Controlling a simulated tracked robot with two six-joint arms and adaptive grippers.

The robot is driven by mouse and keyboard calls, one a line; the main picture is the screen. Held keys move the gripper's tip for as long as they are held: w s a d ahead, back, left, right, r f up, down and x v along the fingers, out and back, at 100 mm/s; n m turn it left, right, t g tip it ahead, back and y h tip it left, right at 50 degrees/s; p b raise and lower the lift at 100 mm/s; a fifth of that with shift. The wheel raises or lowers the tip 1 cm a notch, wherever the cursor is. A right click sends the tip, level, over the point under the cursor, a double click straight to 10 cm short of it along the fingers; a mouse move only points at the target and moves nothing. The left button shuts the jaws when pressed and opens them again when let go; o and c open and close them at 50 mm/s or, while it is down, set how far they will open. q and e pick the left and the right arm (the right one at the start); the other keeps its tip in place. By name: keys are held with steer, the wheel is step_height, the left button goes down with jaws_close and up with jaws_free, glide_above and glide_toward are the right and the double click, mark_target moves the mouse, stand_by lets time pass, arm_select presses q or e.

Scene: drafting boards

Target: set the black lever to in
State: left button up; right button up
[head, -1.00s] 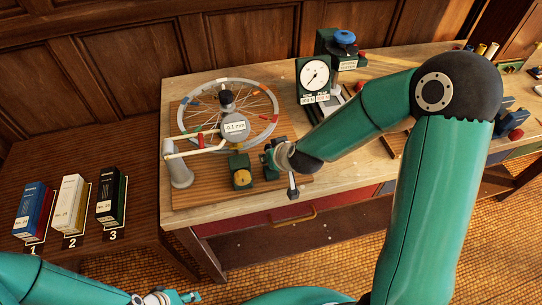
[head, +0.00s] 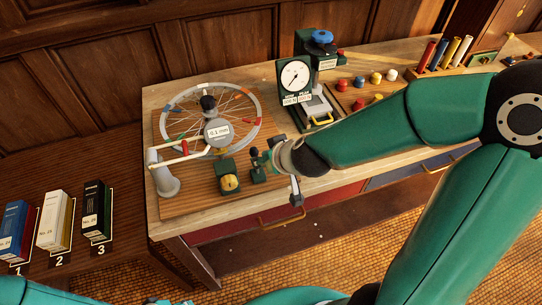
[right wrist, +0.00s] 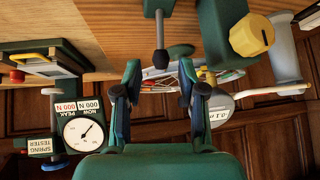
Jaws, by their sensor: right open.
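The black lever (right wrist: 160,58) shows in the right wrist view as a thin rod with a dark knob at its end. In the head view its small green mount (head: 258,175) stands on the wooden board, right of the green block with a yellow knob (head: 229,182). My right gripper (right wrist: 160,78) is open, with one finger on each side of the knob and gaps visible; I cannot tell whether it touches. In the head view the right gripper (head: 267,158) is close behind the mount and partly hides the lever. My left gripper (head: 165,301) is mostly cut off at the bottom edge. No lever label is readable.
A spoked wheel (head: 172,104) with a dial gauge (head: 218,132) stands left of the lever. A spring tester (head: 295,76) is behind, with coloured knobs to its right. Three numbered boxes (head: 52,222) stand on the lower left table.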

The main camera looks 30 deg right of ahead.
steer(key=shift+v, duration=1.55)
